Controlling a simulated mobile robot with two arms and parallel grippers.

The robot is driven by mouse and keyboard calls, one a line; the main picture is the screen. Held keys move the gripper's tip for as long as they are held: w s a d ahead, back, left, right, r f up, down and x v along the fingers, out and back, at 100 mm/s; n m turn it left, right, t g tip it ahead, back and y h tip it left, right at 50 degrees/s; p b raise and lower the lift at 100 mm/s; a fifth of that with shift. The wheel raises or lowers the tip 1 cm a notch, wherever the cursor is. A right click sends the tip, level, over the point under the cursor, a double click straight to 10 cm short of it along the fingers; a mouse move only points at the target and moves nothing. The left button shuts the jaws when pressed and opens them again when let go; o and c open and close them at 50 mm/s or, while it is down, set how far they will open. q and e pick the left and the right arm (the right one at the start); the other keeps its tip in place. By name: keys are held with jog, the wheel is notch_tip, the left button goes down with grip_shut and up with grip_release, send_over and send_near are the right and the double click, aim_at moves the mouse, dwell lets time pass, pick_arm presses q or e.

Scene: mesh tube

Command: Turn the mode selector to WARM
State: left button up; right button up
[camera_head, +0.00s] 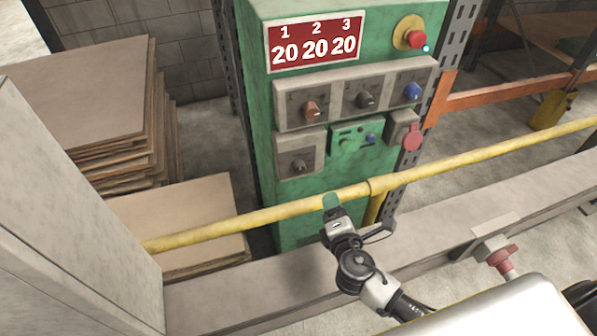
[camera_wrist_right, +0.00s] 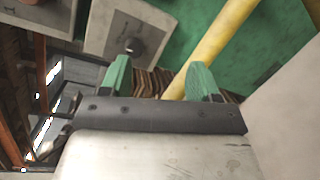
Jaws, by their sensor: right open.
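The green control cabinet (camera_head: 262,110) carries several rotary knobs; their labels are too small to read, so I cannot tell which is the mode selector. Another dark knob is on the lower-left grey box (camera_head: 284,158). My right gripper (camera_head: 332,202) is at the yellow rail in the picture, below the knobs. In the right wrist view its green fingers (camera_wrist_right: 161,76) are apart and empty, with a dark knob (camera_wrist_right: 132,45) beyond them. My left gripper is out of view.
The yellow rail (camera_head: 270,214) runs across in front of the cabinet. A red emergency button (camera_head: 417,41) is at upper right, and a red round cover (camera_head: 411,138) lower right. Stacked boards (camera_head: 80,100) stand at left.

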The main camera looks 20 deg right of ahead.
aim_at(301, 171)
jog(key=w+a+n+y, duration=0.1)
jog(key=w+n, duration=0.2)
jog(key=w, duration=0.1)
jog(key=w+a+n+t+y, duration=0.1)
jog(key=w+a+n+y, duration=0.1)
jog(key=w, duration=0.2)
jog(key=w+a+n+y, duration=0.1)
jog(key=w+n, duration=0.2)
jog(key=w, duration=0.2)
jog(key=shift+w+a+r+n+t+p, duration=0.1)
jog(key=shift+a+r+n+t+p, duration=0.1)
jog(key=shift+n+t+p, duration=0.15)
jog(key=shift+f, duration=0.1)
jog(key=c, duration=0.9)
